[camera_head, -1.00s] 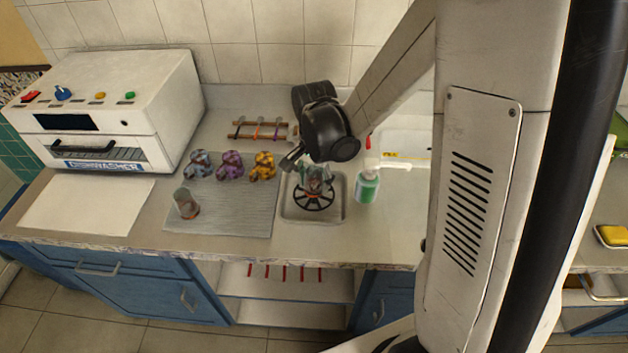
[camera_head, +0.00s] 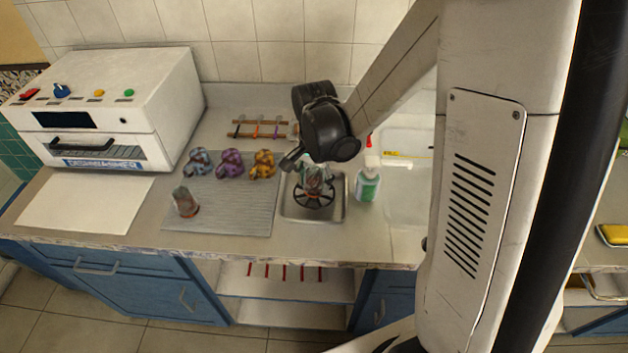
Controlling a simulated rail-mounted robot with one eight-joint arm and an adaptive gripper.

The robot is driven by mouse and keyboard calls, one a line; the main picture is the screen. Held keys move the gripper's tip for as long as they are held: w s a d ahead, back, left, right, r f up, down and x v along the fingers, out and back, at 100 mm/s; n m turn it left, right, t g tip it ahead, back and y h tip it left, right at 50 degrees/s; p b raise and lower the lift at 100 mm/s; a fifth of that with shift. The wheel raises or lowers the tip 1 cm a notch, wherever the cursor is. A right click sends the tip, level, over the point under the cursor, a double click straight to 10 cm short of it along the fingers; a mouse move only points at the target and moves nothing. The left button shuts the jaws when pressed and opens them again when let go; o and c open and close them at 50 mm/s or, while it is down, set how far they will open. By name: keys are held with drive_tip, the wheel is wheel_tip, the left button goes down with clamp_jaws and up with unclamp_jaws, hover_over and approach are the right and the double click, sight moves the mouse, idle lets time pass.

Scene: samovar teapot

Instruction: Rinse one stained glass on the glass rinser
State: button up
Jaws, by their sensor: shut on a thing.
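The glass rinser is a small metal basin (camera_head: 290,212) in the counter with a black spoked ring (camera_head: 314,203) in it. A stained glass (camera_head: 315,177) is at the ring, under my gripper (camera_head: 308,165). My gripper is shut on that glass, and the wrist hides its upper part. I cannot tell whether the glass touches the ring. Another glass (camera_head: 185,202), with brownish staining, stands on the grey ribbed mat (camera_head: 228,215) to the left.
Several coloured figures (camera_head: 230,163) stand along the mat's back edge. A green soap bottle (camera_head: 367,185) is close to the basin's right. A small wooden rack (camera_head: 260,130) lies behind. A white dishwasher (camera_head: 110,110) stands left, and a sink (camera_head: 405,190) is at right.

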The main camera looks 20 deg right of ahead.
drive_tip(key=shift+f+b, duration=0.55)
drive_tip(key=shift+f, duration=0.1)
idle(0.3)
drive_tip(key=shift+r, duration=0.3)
idle(2.7)
idle(0.6)
drive_tip(key=o, duration=0.4)
drive_tip(key=c, duration=0.3)
drive_tip(key=shift+r, duration=0.15)
drive_tip(key=shift+r+p, duration=0.9)
drive_tip(key=shift+r, duration=0.5)
